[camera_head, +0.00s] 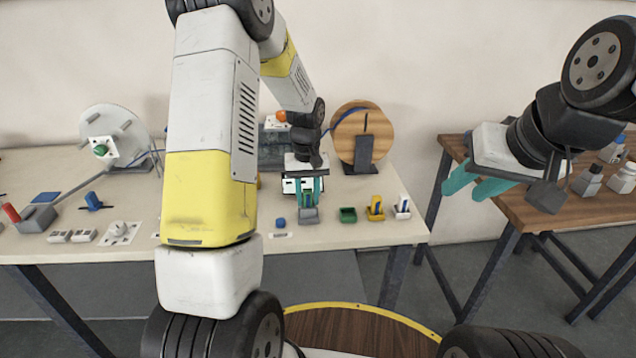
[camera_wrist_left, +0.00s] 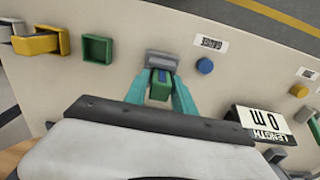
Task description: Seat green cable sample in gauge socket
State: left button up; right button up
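The green cable sample (camera_wrist_left: 160,91) is between the teal fingertips of my left gripper (camera_wrist_left: 160,88), which is shut on it. A small blue part shows at its far end. That end is at the grey gauge socket (camera_wrist_left: 172,58); I cannot tell how deep it sits. In the head view my left gripper (camera_head: 309,194) points down just behind the grey socket (camera_head: 309,216) at the table's front, and the fingers mostly hide the sample. My right gripper (camera_head: 474,186) is empty, its fingers apart, in the air between the two tables.
A green tray (camera_head: 347,215), a yellow holder (camera_head: 375,209) and a white holder (camera_head: 402,208) stand right of the socket. A blue knob (camera_head: 280,223) is close on its left. A wooden spool (camera_head: 363,137) stands behind. The LENGTH display (camera_wrist_left: 264,123) is near my left gripper.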

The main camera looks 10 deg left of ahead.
aim_at(308, 190)
pick_arm(q)
jog(key=shift+o, duration=1.1)
jog(key=shift+r, duration=3.9)
jog(key=shift+r, duration=0.1)
jog(key=s+d+r+m+t+h, duration=0.1)
jog(key=s+r+m+t, duration=0.1)
jog(key=s+r, duration=0.6)
jog(key=s+d+r+m+t+h, duration=0.1)
jog(key=s+r+t, duration=0.3)
jog(key=s, duration=1.2)
notch_tip(308, 190, up, 4)
jog(key=shift+s+r+m, duration=0.1)
jog(key=shift+s+m, duration=0.05)
jog(key=shift+m, duration=0.25)
